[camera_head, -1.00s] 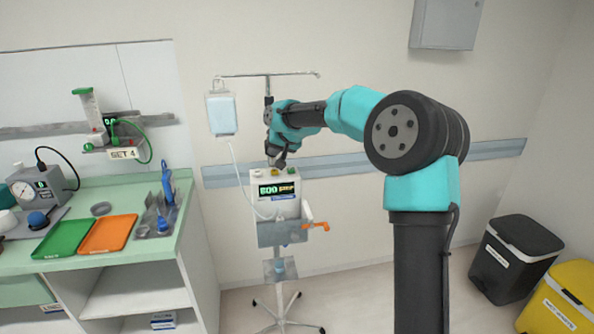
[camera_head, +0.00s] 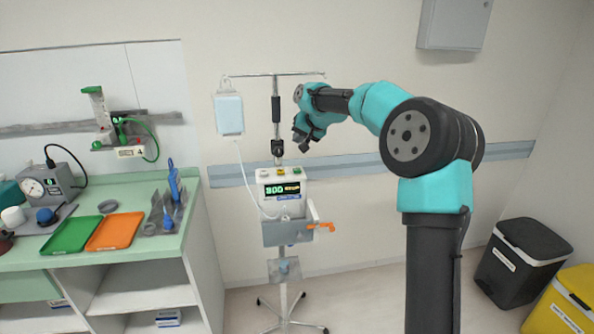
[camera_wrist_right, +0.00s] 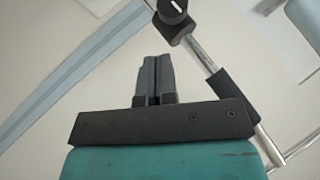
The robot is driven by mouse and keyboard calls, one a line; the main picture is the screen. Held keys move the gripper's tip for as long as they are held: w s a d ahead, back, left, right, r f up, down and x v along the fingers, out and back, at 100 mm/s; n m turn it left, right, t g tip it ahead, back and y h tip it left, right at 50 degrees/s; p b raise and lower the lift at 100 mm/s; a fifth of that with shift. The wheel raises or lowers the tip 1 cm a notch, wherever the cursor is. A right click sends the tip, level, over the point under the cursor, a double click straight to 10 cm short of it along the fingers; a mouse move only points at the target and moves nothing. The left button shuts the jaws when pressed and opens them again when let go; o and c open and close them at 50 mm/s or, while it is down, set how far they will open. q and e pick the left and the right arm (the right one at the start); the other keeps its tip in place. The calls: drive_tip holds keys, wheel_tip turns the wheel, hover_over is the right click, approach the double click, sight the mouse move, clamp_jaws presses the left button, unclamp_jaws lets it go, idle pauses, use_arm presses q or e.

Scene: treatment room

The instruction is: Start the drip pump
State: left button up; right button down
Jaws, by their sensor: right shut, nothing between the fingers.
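The drip pump (camera_head: 282,191) is a white box on a wheeled stand, with a lit green display (camera_head: 282,189) whose first characters look like 300. Its top carries small buttons: a white one at left, a yellow one (camera_head: 281,171) in the middle and a green one (camera_head: 297,170) at right. My right gripper (camera_head: 301,141) is shut and empty, above and slightly right of the pump, apart from it. In the right wrist view its fingers (camera_wrist_right: 154,72) are together, and the stand's pole (camera_wrist_right: 200,55) runs past them. My left gripper is not in view.
A fluid bag (camera_head: 229,115) hangs from the stand's crossbar, its tube running down to the pump. An orange lever (camera_head: 321,226) sticks out at the pump's right. A green counter (camera_head: 150,246) with trays stands at left. Bins (camera_head: 517,262) stand at right.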

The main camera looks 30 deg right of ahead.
sight(298, 169)
drive_tip(key=shift+f, duration=3.9)
drive_tip(key=shift+f, duration=0.15)
drive_tip(key=shift+f, duration=0.25)
drive_tip(key=shift+f, duration=0.5)
drive_tip(key=shift+r, duration=0.9)
drive_tip(key=shift+r, duration=2.5)
